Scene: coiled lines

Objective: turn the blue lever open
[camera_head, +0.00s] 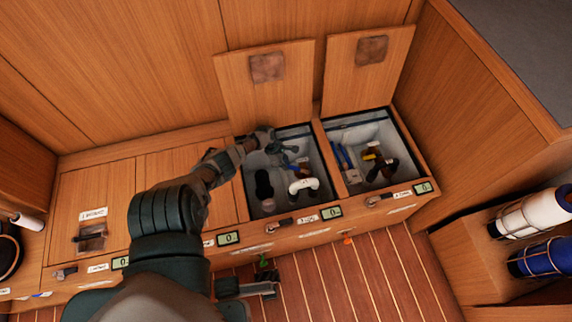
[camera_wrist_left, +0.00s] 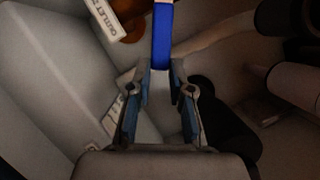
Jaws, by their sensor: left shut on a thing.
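The blue lever (camera_wrist_left: 163,35) runs down from the top of the left wrist view, and its grey lower end sits between my left fingertips. My left gripper (camera_wrist_left: 160,90) is shut on it. In the head view my left gripper (camera_head: 287,150) reaches into the left open locker compartment, and it hides most of the lever there. A brown fitting with a white label (camera_wrist_left: 108,18) is beside the lever's upper part. My right gripper (camera_head: 268,286) seems to be the dark part low in the head view, and its jaws are unclear.
The compartment also holds a white pipe bend (camera_head: 303,186) and a black round part (camera_head: 264,184). A second open compartment on the right holds blue and yellow handles (camera_head: 370,155). Two raised wooden lids (camera_head: 268,95) stand behind. Bottles (camera_head: 540,212) are racked at far right.

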